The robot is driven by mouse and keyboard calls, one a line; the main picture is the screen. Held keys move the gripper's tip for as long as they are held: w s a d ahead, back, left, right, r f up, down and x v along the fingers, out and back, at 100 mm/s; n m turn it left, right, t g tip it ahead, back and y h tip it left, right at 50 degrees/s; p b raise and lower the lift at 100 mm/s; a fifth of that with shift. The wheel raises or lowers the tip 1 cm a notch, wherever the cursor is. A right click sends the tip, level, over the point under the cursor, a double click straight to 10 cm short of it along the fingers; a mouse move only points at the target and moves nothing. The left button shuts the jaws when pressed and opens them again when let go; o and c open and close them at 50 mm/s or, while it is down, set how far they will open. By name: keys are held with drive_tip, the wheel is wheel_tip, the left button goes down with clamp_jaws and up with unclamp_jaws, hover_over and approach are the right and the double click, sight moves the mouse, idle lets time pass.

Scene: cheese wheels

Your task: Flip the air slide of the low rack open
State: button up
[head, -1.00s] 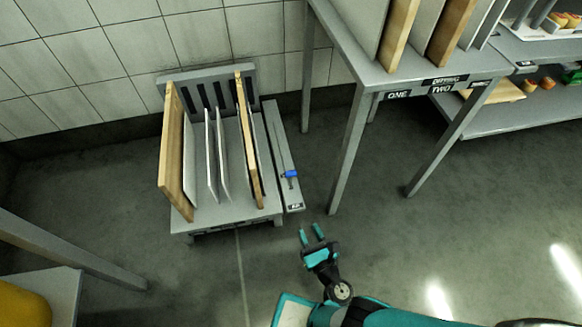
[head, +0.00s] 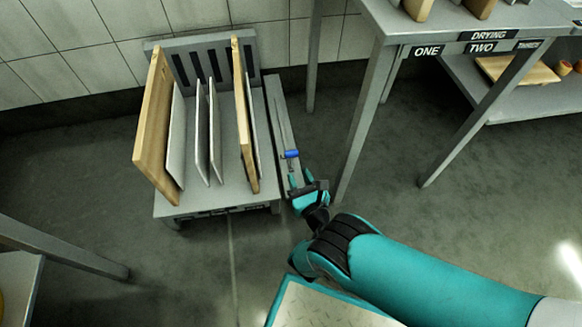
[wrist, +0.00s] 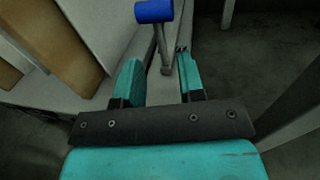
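The low rack (head: 215,200) is a grey stand on the floor by the wall, holding upright boards. A narrow grey rail along its right side carries the air slide, with a blue knob (head: 291,154) on a grey stem. My gripper (head: 302,180) is just in front of the knob at the rail's near end. In the wrist view the blue knob (wrist: 154,11) sits beyond the fingertips, and its stem reaches back between the open fingers (wrist: 160,62). Nothing is seen held. Whether a finger touches the stem I cannot tell.
A wooden board (head: 243,120) stands close to the left of the rail. A tall grey table (head: 385,30) labelled "DRYING" stands to the right, its front leg (head: 362,125) near my gripper. Open floor (head: 400,215) lies under and before it.

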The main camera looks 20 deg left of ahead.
sight(292, 162)
drive_tip(key=w+b, duration=0.1)
drive_tip(key=b, duration=0.1)
drive_tip(key=a+f+b, duration=0.1)
drive_tip(key=b, duration=0.1)
drive_tip(key=shift+w+a, duration=0.3)
drive_tip(key=shift+w, duration=0.05)
drive_tip(key=w+b, duration=0.1)
drive_tip(key=b, duration=0.4)
drive_tip(key=shift+a+r, duration=0.15)
drive_tip(key=shift+a, duration=0.25)
drive_tip(key=shift+r+b+x, duration=0.2)
drive_tip(key=shift+b+x, duration=0.3)
drive_tip(key=shift+x, duration=0.25)
drive_tip(key=shift+r+b+x, duration=0.15)
drive_tip(key=shift+b+x, duration=0.3)
drive_tip(key=shift+x, duration=0.3)
clamp_jaws()
